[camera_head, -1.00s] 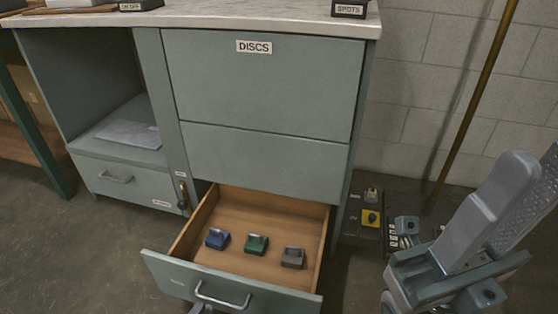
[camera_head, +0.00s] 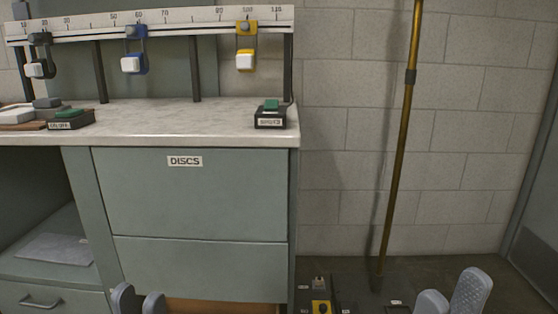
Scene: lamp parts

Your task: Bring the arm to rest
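My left gripper (camera_head: 138,297) shows at the bottom edge, in front of the cabinet. Its two grey fingertips stand apart with nothing between them. My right gripper (camera_head: 449,294) shows at the bottom right, in front of the wall and floor. Its two grey fingers are apart and empty. The rest of both arms is below the picture. A strip of the open wooden drawer (camera_head: 222,307) shows under the DISCS cabinet front (camera_head: 195,195); its contents and handle are out of view.
The pale worktop (camera_head: 190,115) carries labelled blocks with green tops, one at its right end (camera_head: 271,115). Above it, a scale rail (camera_head: 180,24) holds black, blue and yellow sliders. A brass pole (camera_head: 401,130) stands right of the cabinet, beside dark floor boxes (camera_head: 350,292).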

